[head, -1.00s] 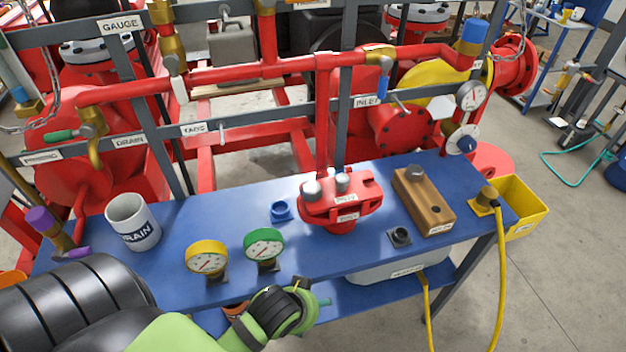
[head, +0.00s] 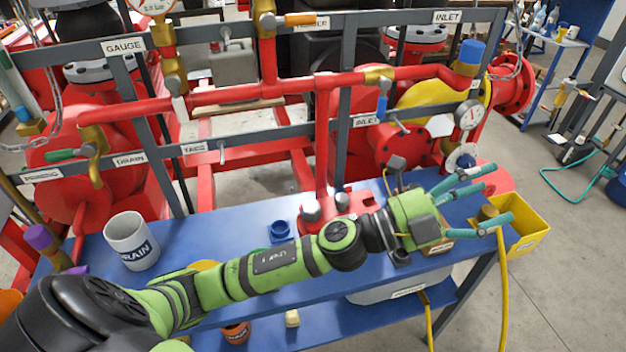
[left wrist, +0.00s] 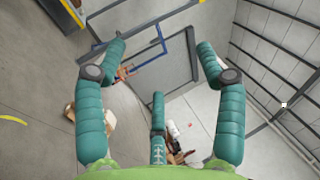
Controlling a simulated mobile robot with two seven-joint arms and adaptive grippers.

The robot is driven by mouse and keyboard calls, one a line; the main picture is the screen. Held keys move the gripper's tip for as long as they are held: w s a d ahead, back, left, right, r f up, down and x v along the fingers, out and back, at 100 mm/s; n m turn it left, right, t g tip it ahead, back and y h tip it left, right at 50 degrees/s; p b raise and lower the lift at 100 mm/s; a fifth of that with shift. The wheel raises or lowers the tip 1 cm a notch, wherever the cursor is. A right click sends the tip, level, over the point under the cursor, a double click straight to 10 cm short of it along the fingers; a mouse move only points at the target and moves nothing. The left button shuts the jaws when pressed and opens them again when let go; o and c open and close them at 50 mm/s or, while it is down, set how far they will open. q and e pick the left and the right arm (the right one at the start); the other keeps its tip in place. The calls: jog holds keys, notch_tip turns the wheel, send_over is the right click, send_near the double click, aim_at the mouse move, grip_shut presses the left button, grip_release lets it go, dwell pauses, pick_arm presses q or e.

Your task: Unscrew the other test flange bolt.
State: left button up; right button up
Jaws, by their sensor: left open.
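The red test flange (head: 355,203) sits on the blue bench, partly hidden behind my left arm. Two grey bolt heads show on it, a left one (head: 312,210) and a right one (head: 340,201). My left gripper (head: 490,194) is right of the flange, above the bench's right end, pointing right. Its teal fingers are spread and clear of the bolts. In the left wrist view the open fingers (left wrist: 160,100) have nothing between them; floor and walls lie beyond. My right gripper is not in view.
A wooden block (head: 440,247) is mostly hidden behind my gripper. A yellow bin (head: 530,218) and a brass fitting with a yellow hose (head: 500,275) are at the bench's right end. A mug (head: 131,240) and blue cup (head: 280,231) stand left. Red pipework (head: 225,94) stands behind.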

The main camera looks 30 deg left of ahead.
pick_arm(q)
jog(key=s+d+m+g+h, duration=0.2)
jog(key=d+m+g+h, duration=0.1)
jog(key=m+g, duration=0.45)
jog(key=m+g+y, duration=0.8)
jog(key=m+y, duration=0.1)
jog(key=y, duration=1)
send_over(313, 205)
jog(key=shift+n+t, duration=0.25)
jog(key=f, duration=1.3)
jog(key=shift+d, duration=0.25)
jog(key=shift+s+a+y, duration=0.1)
jog(key=shift+a+y, duration=0.2)
notch_tip(313, 205, down, 6)
jog(key=p, duration=0.2)
jog(key=shift+r+p, duration=0.25)
jog(key=shift+p, duration=0.05)
jog(key=shift+f, duration=0.65)
